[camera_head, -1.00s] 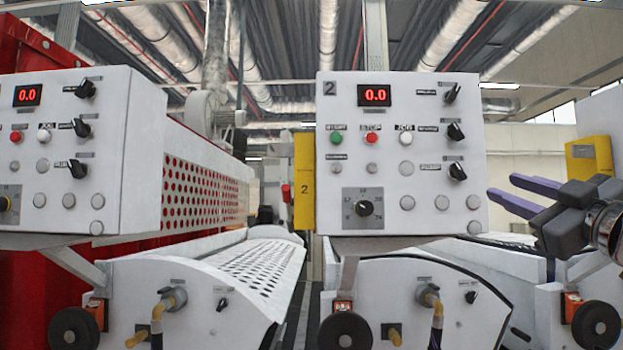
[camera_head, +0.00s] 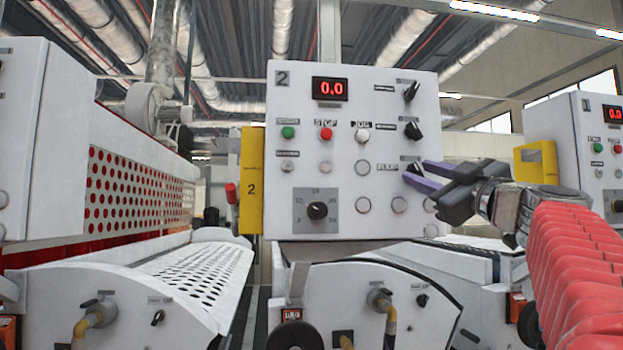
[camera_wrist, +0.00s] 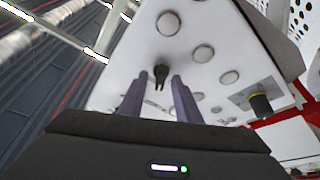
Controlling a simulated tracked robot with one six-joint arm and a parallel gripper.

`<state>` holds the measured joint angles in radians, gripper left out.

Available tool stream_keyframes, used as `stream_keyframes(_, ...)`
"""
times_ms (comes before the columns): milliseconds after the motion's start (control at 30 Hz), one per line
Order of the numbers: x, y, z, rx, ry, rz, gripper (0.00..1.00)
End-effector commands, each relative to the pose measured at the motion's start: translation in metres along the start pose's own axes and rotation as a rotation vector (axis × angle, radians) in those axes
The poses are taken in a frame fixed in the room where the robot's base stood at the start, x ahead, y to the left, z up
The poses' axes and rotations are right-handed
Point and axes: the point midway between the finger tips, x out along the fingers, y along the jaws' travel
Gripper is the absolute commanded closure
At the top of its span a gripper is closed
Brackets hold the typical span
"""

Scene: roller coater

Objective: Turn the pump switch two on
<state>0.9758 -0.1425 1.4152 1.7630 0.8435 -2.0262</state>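Control panel two (camera_head: 345,228) is a white box marked "2" with a red 0.0 display. Its right side carries a column of black switches: a top one (camera_head: 411,91), a middle one (camera_head: 413,130) and a lowest one (camera_head: 413,168). Their labels are too blurred to read surely. My gripper (camera_head: 414,170) is open, its two purple fingers pointing at the lowest switch, partly covering it. In the wrist view, a black switch (camera_wrist: 161,74) lies between and just beyond the fingertips (camera_wrist: 156,82). I cannot tell whether they touch it.
Round buttons (camera_head: 363,205) and a black dial (camera_head: 317,210) sit on the same panel. A yellow box (camera_head: 252,185) hangs at its left edge. White rollers housing (camera_head: 180,275) lies below left. Another panel (camera_head: 575,130) stands at the right.

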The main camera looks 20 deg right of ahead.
Motion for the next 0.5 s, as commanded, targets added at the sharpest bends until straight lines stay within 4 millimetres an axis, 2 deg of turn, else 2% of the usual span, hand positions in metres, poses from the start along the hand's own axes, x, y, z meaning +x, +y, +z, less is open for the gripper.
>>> stream_keyframes(267, 0.0013, -0.0014, -0.0005, 0.002, 0.001, -0.003, 0.7)
stream_keyframes(500, 0.0015, -0.0018, -0.0006, 0.002, 0.002, -0.004, 0.86)
